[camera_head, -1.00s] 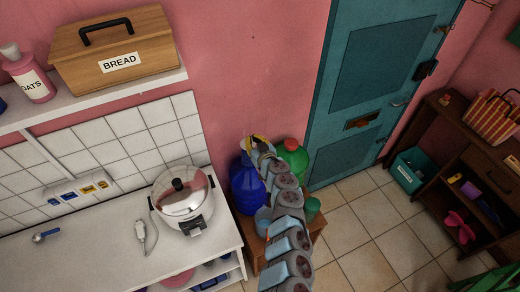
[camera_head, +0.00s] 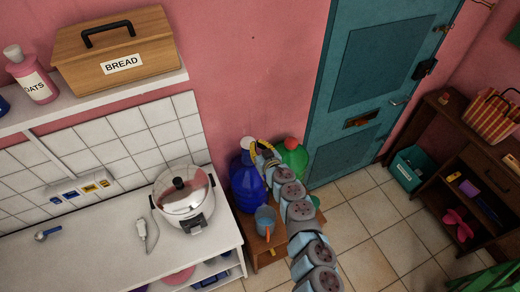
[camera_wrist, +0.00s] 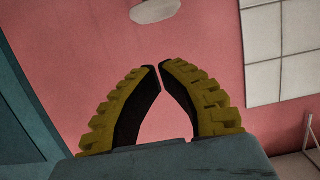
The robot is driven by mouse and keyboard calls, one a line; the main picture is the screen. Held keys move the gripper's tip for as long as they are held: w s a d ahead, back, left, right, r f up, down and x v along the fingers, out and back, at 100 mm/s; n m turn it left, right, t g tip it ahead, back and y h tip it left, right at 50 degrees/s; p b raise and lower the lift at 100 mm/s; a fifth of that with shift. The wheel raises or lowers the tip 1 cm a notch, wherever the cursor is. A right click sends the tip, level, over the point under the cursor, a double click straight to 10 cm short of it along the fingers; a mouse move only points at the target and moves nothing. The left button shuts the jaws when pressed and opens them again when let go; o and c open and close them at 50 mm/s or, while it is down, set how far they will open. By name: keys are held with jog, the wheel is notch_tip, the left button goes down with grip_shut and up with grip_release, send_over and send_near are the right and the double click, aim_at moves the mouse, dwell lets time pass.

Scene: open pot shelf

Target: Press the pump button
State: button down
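A blue water bottle (camera_head: 247,186) stands on a low wooden stand between the counter and the door. A white cap, likely the pump top (camera_head: 247,143), sits on it. A pale rounded piece (camera_wrist: 155,10) at the top edge of the wrist view may be this pump top; it is cut off there. My gripper (camera_wrist: 154,66) has yellow ridged fingers with dark inner pads. Their tips meet or nearly meet, with nothing between them. In the head view my gripper (camera_head: 262,150) is just right of the white top. I cannot tell whether they touch.
A green bottle with a red cap (camera_head: 291,158) stands right behind my arm. A blue cup with an orange handle (camera_head: 265,220) is on the wooden stand (camera_head: 246,228). A rice cooker (camera_head: 184,199) is on the counter at left.

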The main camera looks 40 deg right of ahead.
jog(key=shift+v, duration=1.4)
jog(key=shift+a, duration=0.1)
dwell(0.6)
